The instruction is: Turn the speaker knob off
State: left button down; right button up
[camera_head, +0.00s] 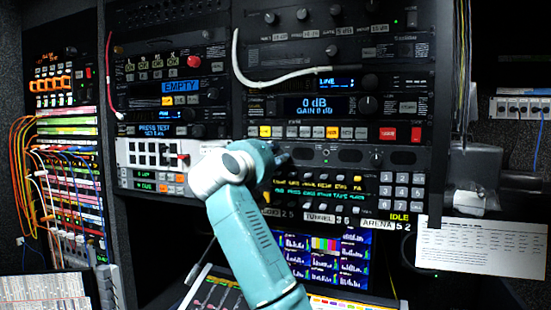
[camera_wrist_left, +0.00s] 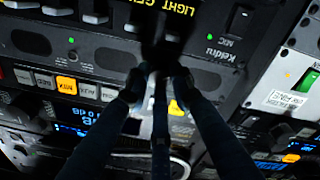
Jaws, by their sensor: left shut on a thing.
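The speaker panel (camera_head: 348,156) is a black rack strip with dark oval grilles and a small knob (camera_head: 376,155) toward its right end. My left gripper (camera_head: 282,157) is at the left part of this strip, partly hidden behind my own wrist. In the left wrist view, the dark fingers of my left gripper (camera_wrist_left: 157,82) come together at the panel face, beside an oval grille (camera_wrist_left: 120,64). They are shut on a dark knob-like part, mostly hidden between the fingertips, so its setting cannot be read. My right gripper is not in view.
A row of lit buttons (camera_head: 305,132) and a 0 dB display (camera_head: 318,105) sit above the strip. A keypad (camera_head: 401,191) and smaller controls lie below. A white cable (camera_head: 270,82) hangs across the upper rack. Monitor screens (camera_head: 325,255) stand lower down.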

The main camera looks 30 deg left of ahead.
pick_arm(q)
jog(key=shift+r+n, duration=0.15)
jog(key=shift+n, duration=1.05)
jog(key=c, duration=1.5)
grip_release()
jog(key=shift+a, duration=0.1)
jog(key=shift+s, duration=0.1)
jog(key=v, duration=1.2)
